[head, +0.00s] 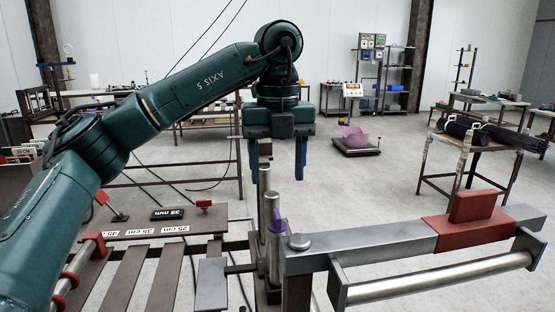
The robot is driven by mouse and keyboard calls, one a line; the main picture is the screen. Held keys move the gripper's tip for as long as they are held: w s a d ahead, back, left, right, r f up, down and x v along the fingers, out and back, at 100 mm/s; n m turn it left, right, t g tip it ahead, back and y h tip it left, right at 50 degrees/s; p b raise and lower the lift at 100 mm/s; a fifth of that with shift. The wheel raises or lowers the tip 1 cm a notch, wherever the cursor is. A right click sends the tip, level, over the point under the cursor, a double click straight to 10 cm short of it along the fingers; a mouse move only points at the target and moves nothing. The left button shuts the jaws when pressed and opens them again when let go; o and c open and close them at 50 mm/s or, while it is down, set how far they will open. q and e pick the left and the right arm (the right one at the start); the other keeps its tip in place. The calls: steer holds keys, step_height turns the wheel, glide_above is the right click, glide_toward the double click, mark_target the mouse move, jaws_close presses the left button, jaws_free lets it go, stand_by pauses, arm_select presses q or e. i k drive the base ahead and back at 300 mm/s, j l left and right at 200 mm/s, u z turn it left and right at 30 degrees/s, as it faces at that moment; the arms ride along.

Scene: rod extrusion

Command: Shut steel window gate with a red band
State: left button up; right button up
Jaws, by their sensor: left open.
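The steel window gate (390,247) is a grey square bar in the right foreground. It reaches from a post with a round cap (299,242) out to the right. A red band (468,233) wraps the bar near its right end, with a raised red block on top. A shiny roller (440,276) hangs under the bar between brackets. My left gripper (277,178) points down with its two blue fingers wide apart and empty. In the picture it is above and left of the gate, apart from the red band. My right gripper is not in view.
Upright steel posts (275,240) with a purple part stand below the gripper. A slatted rack with labels (160,228) fills the lower left. A side table with black rolls (470,150) stands at right. A pink object (356,138) sits on a floor platform behind. Open floor lies between.

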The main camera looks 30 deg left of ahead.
mark_target(473, 220)
steer(key=k, duration=1)
